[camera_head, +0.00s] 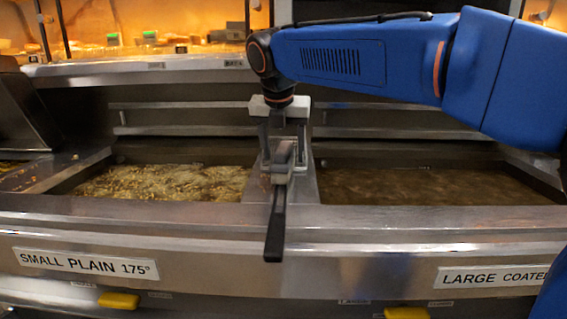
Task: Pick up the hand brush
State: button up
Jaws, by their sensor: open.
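The hand brush (276,228) lies on the steel divider between the two fryer vats. Its long black handle points toward me and juts out over the front edge. Its grey upper part sits further back, below my gripper. My gripper (283,148) points straight down with its jaws open. One finger shows to the left of the brush's upper part and one to the right. I cannot tell whether either finger touches it.
A left vat (165,182) holds bubbling oil with pale pieces. A right vat (430,186) holds darker oil. The front panel carries labels (85,264) and yellow handles (118,300). A lit shelf (160,45) with food stands behind.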

jog(key=shift+f, duration=0.2)
dwell(0.3)
jog(key=c, duration=1.2)
